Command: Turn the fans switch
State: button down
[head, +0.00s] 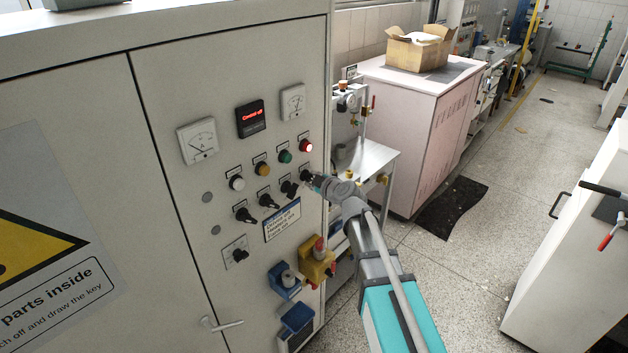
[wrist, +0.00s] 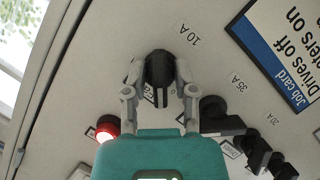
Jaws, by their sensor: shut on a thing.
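A grey-white control panel (head: 165,110) carries a slanting row of black rotary switches. My gripper (head: 309,180) reaches the rightmost switch of that row, near the panel's right edge. In the wrist view this black knob (wrist: 159,66) sits between the two grey fingers of my gripper (wrist: 160,78), which are shut on it from both sides. The print beside it reads "10 A". Its own name label is partly hidden and I cannot read it. Another black switch (wrist: 216,115) is close beside the gripper, and it is marked "35 A".
A lit red lamp (head: 305,146) is above the held knob; green, orange and white lamps continue leftward. A blue-headed job card (head: 282,220) is below the switches. Blue and yellow fittings (head: 318,262) jut out lower down. A metal side table (head: 365,165) stands right of the panel.

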jog(key=m+g+p, duration=0.1)
jog(key=m+g, duration=0.1)
jog(key=shift+m+y, duration=0.4)
jog(key=m+g+y, duration=0.1)
jog(key=m, duration=0.2)
jog(key=shift+g+p, duration=0.3)
jog(key=shift+p, duration=0.05)
jog(key=m+g+y+b, duration=0.1)
jog(key=m+g+y, duration=0.1)
jog(key=m, duration=0.1)
jog(key=shift+f+m, duration=0.15)
jog(key=shift+m, duration=0.15)
jog(key=shift+s+m+g+y+b, duration=0.1)
jog(key=shift+m+g+y+b, duration=0.5)
jog(key=shift+m, duration=0.6)
jog(key=c, duration=0.7)
grip_release()
jog(key=shift+a, duration=0.1)
